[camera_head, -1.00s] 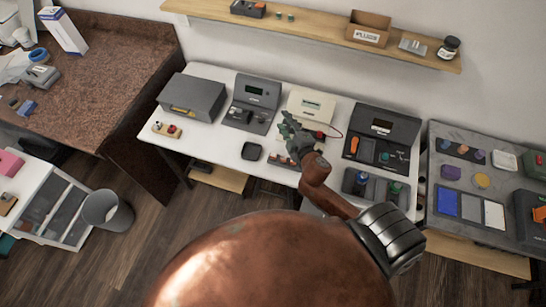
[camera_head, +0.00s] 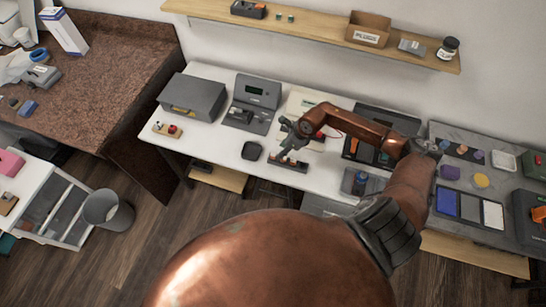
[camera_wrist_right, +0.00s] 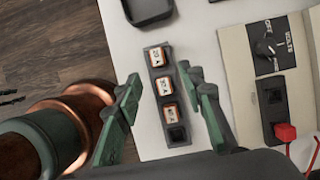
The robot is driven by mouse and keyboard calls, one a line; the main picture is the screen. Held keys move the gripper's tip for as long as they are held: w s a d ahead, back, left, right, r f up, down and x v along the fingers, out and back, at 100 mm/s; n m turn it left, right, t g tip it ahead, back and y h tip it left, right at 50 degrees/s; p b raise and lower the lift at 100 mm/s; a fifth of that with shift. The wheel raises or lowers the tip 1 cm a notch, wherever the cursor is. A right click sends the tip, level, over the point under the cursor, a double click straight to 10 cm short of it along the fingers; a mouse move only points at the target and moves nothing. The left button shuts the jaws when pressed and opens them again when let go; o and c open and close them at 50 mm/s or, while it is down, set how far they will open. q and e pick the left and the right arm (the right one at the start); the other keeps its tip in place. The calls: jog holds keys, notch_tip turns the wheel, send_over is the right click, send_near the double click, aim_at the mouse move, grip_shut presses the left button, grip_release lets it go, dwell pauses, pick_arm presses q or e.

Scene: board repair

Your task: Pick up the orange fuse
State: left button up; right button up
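A dark fuse holder (camera_head: 296,167) lies near the front edge of the white table. In the right wrist view, the holder (camera_wrist_right: 155,66) has three fuses in a row with white labelled tops and orange-red edges: a far fuse (camera_wrist_right: 159,57), a middle fuse (camera_wrist_right: 165,86) and a near fuse (camera_wrist_right: 171,114). A socket (camera_wrist_right: 176,134) at the near end is empty. I cannot tell which fuse is the orange one. My right gripper (camera_wrist_right: 163,105) is open, its green fingers apart on either side of the holder, above it and empty. My left gripper is not in view.
A dark tray (camera_head: 252,151) lies left of the holder. A cream meter (camera_wrist_right: 268,75) with a dial and a red plug (camera_wrist_right: 285,131) stands right of it. A grey tester (camera_head: 250,108) and a grey box (camera_head: 193,97) stand behind on the left.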

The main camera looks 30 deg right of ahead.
aim_at(274, 155)
jog(key=x, duration=0.6)
jog(key=shift+w+a+r+p, duration=0.1)
jog(key=shift+w+a+p, duration=0.25)
jog(key=shift+a+p, duration=0.1)
grip_shut()
